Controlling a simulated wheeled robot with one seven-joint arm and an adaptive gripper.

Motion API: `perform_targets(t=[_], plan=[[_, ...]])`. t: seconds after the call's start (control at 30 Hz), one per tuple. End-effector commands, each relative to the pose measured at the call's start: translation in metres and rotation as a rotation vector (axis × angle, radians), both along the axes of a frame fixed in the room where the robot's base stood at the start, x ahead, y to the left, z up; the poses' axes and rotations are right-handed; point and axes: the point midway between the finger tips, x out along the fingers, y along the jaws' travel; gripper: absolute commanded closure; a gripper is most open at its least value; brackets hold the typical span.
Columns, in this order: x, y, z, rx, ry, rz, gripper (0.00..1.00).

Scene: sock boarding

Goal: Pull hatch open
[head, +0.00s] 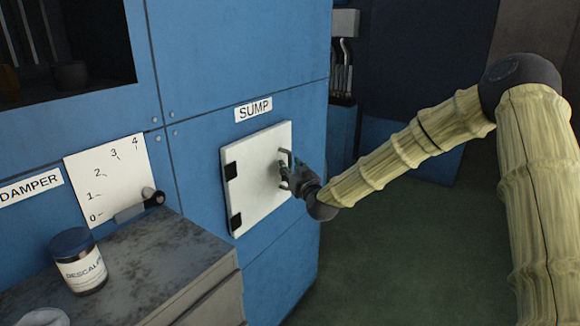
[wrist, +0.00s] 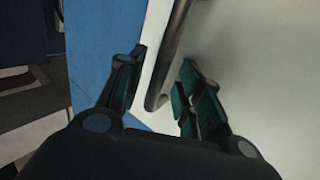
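The hatch (head: 255,185) is a white square door under a "SUMP" label, set in the blue cabinet side. It has black hinges on its left edge and looks closed. Its bar handle (head: 287,158) is near the right edge. My gripper (head: 285,174) is at the handle. In the wrist view, the handle bar (wrist: 166,62) runs between the two fingers of my gripper (wrist: 163,78), with gaps visible on both sides. The fingers are open. The white hatch face (wrist: 270,70) fills the right of that view. In the head view, my gripper partly covers the handle's lower part.
A grey counter (head: 150,262) juts out at the lower left, with a blue-lidded jar (head: 80,268) on it. A damper lever (head: 140,206) with a numbered white plate (head: 108,170) is left of the hatch. Dark green floor (head: 400,260) lies open to the right.

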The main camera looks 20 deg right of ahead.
Motion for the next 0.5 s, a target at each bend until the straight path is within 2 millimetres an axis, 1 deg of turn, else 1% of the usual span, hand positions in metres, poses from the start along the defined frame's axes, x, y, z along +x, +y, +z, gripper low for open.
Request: perform_targets(t=[0.03, 0.2, 0.5], plan=[[0.005, 0.000, 0.000, 0.000, -0.001, -0.001, 0.65], [0.015, 0.000, 0.000, 0.000, 0.000, -0.001, 0.65], [0.016, 0.000, 0.000, 0.000, 0.000, -0.001, 0.65]])
